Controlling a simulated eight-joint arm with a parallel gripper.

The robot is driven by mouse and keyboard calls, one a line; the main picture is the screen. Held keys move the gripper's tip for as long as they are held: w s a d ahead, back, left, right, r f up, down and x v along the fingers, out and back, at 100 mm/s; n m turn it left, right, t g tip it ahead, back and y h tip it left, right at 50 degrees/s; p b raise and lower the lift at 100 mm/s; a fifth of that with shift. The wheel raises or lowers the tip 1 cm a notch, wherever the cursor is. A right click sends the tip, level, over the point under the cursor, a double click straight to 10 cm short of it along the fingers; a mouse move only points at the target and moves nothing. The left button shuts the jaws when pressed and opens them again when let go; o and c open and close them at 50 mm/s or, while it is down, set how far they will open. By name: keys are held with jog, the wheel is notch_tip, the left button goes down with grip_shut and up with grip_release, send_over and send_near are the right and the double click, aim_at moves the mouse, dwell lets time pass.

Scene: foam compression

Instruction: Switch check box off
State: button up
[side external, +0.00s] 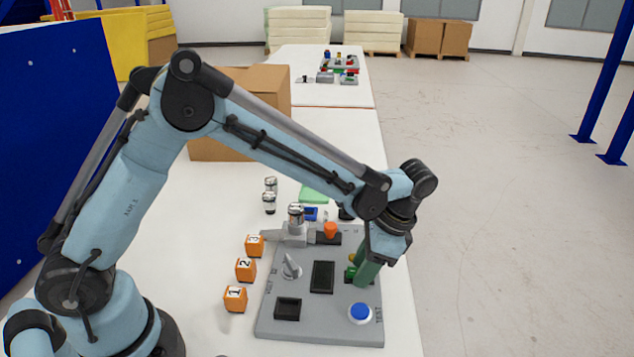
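The check box is a grey panel (320,328) lying on the white table. It carries a blue round button (360,314) marked TEST at its front right, a silver knob or lever (290,267) at its left, and dark rectangular recesses (323,277) (288,308). An orange knob (330,230) stands at its back. I cannot tell which control is the on/off switch. My gripper (362,280), with green fingers, points down at the panel's right edge, beside a small green and yellow part (351,268). The fingers overlap, so opening and contact are hidden.
Orange numbered blocks (245,270) line the panel's left side. Small metal-topped cylinders (269,203) and a green pad (313,194) lie behind it. A cardboard box (262,90) stands further back. A second table (330,95) holds a similar set.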

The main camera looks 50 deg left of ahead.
jog(key=shift+o, duration=0.7)
jog(key=v, duration=1.2)
jog(key=s+a+n+t+h, duration=0.2)
jog(key=s+a+n+t, duration=0.7)
jog(key=s+a, duration=0.4)
jog(key=shift+a+t+h, duration=0.25)
jog(key=shift+t+h, duration=0.05)
jog(key=shift+t, duration=0.1)
